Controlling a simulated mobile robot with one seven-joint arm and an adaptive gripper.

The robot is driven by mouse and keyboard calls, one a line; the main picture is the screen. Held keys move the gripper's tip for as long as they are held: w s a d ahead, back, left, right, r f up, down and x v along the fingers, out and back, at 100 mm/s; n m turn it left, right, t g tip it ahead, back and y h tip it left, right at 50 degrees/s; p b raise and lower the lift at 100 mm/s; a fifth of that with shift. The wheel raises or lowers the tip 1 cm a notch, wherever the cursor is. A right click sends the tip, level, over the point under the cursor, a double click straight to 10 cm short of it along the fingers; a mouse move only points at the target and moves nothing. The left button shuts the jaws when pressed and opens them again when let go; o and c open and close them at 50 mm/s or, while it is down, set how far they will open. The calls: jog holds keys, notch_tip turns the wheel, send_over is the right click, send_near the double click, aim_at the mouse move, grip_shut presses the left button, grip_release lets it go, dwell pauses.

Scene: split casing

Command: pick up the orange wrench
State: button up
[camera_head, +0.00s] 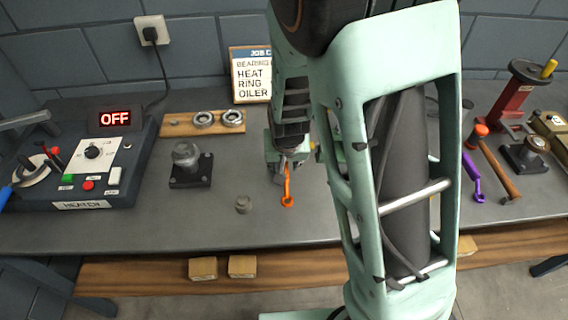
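The orange wrench (287,188) shows near the middle of the bench, its ring end toward the front edge. My gripper (286,157) is at the wrench's far end and hides that end. The fingers are small and dark here, so I cannot tell whether they are closed on the wrench or only around or above it. I also cannot tell whether the wrench rests on the bench or is lifted. A pale green block-like part (270,150) shows partly behind my gripper.
A heater box (90,165) reading OFF stands at left, beside a black-based metal post (187,165). A wooden board (180,125) with rings lies behind. A small grey part (243,204) is left of the wrench. A purple wrench (472,172) and hammer (500,170) lie right.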

jog(key=shift+c, duration=0.5)
grip_shut()
